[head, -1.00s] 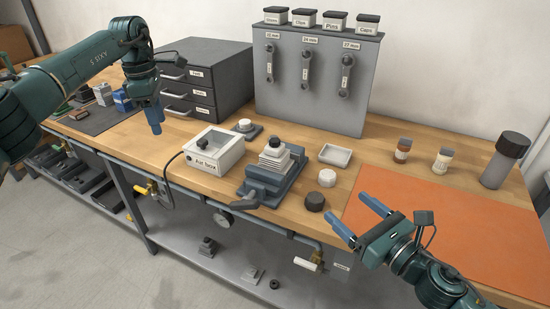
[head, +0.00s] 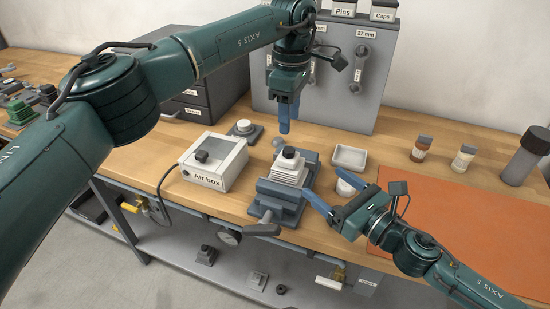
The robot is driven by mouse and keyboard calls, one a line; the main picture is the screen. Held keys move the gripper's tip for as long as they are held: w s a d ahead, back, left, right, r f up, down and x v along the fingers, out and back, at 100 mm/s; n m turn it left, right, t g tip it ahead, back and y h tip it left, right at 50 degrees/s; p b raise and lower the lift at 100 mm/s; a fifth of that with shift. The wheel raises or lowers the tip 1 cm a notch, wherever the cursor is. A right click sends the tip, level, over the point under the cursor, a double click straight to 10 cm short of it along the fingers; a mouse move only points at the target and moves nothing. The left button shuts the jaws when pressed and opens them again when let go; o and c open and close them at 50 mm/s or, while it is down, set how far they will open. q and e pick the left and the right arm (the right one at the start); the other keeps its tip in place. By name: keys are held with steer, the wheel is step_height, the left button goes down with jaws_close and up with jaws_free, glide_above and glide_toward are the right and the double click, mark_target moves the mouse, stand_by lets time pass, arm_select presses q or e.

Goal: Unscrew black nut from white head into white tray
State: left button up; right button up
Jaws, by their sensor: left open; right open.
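The white head (head: 287,174), a stepped white block, is clamped upright in the blue-grey vise (head: 277,201). The black nut (head: 289,153) sits on top of it. The white tray (head: 349,158) stands right of the vise and looks empty. My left gripper (head: 285,130) is open, seen edge-on, fingers pointing down, above and behind the nut and apart from it. My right gripper (head: 322,182) is open and empty at the vise's right side. Its fingers point toward the head; whether they touch the vise I cannot tell.
The Air box (head: 212,164) stands left of the vise. A white round cap (head: 347,187) is partly hidden by my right gripper. Brown-and-white bottles and a dark cylinder (head: 524,158) stand right. The tool panel (head: 345,95) rises behind. The orange mat (head: 480,215) is mostly clear.

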mark_target(293, 158)
arm_select(q)
steer(key=shift+d+r, duration=0.1)
steer(key=shift+s, duration=0.1)
arm_select(e)
steer(key=x, duration=1.3)
steer(key=shift+c, duration=0.2)
